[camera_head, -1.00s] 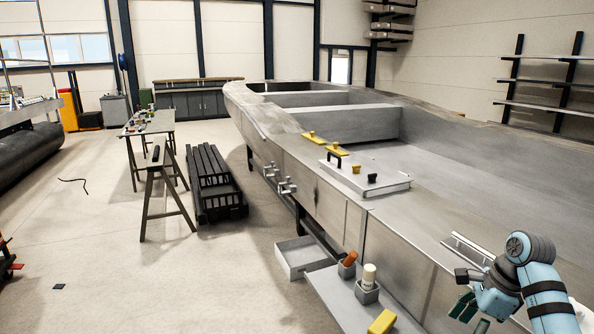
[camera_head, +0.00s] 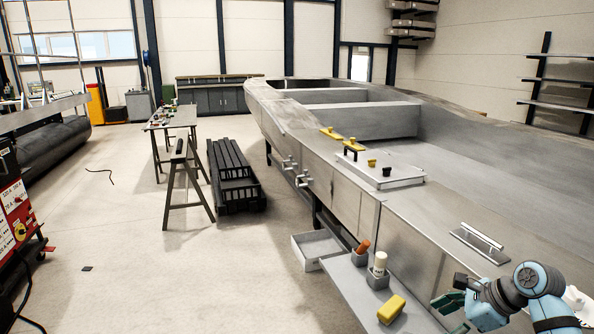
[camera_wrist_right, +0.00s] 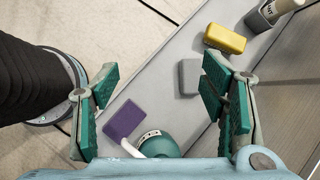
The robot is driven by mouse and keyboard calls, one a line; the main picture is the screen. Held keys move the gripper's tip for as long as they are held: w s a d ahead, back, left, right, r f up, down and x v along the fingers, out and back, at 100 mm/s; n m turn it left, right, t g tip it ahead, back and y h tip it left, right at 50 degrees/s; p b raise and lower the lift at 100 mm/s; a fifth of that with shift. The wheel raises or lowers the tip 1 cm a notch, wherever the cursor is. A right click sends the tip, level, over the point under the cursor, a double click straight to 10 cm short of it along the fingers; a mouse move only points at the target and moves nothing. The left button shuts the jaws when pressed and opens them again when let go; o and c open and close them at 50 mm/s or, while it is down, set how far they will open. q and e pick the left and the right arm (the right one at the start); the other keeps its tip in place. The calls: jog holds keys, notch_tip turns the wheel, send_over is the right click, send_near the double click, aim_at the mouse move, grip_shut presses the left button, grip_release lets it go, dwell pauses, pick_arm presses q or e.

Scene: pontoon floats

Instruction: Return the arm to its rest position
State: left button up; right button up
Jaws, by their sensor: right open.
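My right arm comes into the head view at the lower right, beside the grey metal hull (camera_head: 345,175). My right gripper (camera_head: 450,312) is low there, near the narrow grey shelf (camera_head: 345,285) along the hull side. In the right wrist view the right gripper (camera_wrist_right: 165,105) is open, its green-padded fingers wide apart with nothing between them. Below it on the shelf lie a purple block (camera_wrist_right: 124,119), a grey block (camera_wrist_right: 189,77) and a yellow block (camera_wrist_right: 224,38). A green, white-ringed round thing (camera_wrist_right: 160,144) is partly hidden by the gripper body. My left gripper is not in view.
Cups on the shelf hold an orange-handled item (camera_head: 362,246) and a white tube (camera_head: 380,264). An open tray (camera_head: 315,247) adjoins the shelf. A plate with a handle (camera_head: 480,242) lies on the hull near my right arm.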

jog(key=w+a+r+m+t+y, duration=0.2)
jog(key=a+r+m+t+y, duration=0.6)
jog(key=a+r+t, duration=0.4)
jog(key=s+d+f+m+h, duration=0.55)
jog(key=m+h, duration=0.35)
jog(key=m, duration=0.6)
jog(key=s+d+f+m+h, duration=0.5)
jog(key=m+h, duration=0.5)
jog(key=m, duration=0.6)
jog(key=s+a+f+m+g+y, duration=0.35)
jog(key=s+f+g, duration=0.45)
jog(key=s, duration=0.4)
jog(key=s+a+f+m+g+y, duration=0.2)
jog(key=s+a+f+m+g, duration=0.3)
jog(key=s+f, duration=0.55)
jog(key=s+d+f+g+b, duration=0.1)
jog(key=s+f+b, duration=0.15)
jog(key=f, duration=1.05)
jog(key=s+d+f+g+b, duration=0.15)
jog(key=f+b, duration=0.25)
jog(key=f, duration=0.9)
pick_arm(q)
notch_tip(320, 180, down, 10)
jog(key=b, duration=0.3)
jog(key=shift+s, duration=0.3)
pick_arm(e)
jog(key=s+f, duration=1.2)
jog(key=f, duration=0.3)
jog(key=shift+s+d, duration=0.25)
